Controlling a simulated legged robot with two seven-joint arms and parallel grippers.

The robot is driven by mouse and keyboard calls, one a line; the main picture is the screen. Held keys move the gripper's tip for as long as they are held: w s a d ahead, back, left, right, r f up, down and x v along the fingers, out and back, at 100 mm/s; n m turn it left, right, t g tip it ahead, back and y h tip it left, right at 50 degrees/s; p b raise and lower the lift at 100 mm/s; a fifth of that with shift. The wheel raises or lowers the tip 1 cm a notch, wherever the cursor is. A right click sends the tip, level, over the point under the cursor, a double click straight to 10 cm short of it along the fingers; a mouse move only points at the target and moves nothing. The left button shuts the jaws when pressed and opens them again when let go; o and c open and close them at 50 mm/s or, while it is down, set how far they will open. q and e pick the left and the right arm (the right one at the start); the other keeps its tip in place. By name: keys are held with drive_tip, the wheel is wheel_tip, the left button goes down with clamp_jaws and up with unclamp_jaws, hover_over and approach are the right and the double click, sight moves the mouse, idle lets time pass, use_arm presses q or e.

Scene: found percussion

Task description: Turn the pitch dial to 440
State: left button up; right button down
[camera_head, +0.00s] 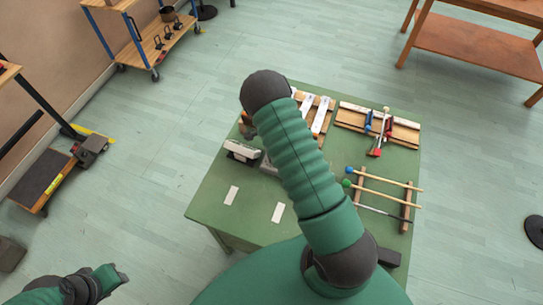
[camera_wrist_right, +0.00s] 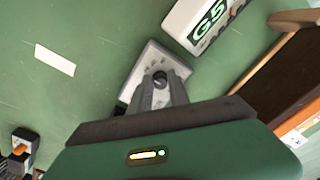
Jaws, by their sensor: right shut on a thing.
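The pitch dial (camera_wrist_right: 160,77) is a small dark knob on a light grey box (camera_wrist_right: 139,72) in the right wrist view. My right gripper (camera_wrist_right: 163,87) is shut on the dial, its two grey fingers one on each side of it. The dial's scale cannot be read. A white tuner box (camera_wrist_right: 193,12) beside it shows "G5" on a green-lit display (camera_wrist_right: 210,20).
Wooden bars with white plates (camera_head: 318,116) lie at the table's back. A wooden frame (camera_head: 350,118) with red and blue tools is at the back right. Mallets (camera_head: 385,178) rest on a rack at the right.

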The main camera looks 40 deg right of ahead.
drive_tip(key=shift+d, duration=0.25)
drive_tip(key=c, duration=1.4)
unclamp_jaws()
drive_tip(key=shift+c, duration=0.2)
drive_tip(key=shift+o, duration=1)
drive_tip(key=shift+d+f, duration=0.1)
wheel_tip(320, 180, up, 17)
drive_tip(key=b, duration=0.1)
drive_tip(key=shift+f, duration=0.15)
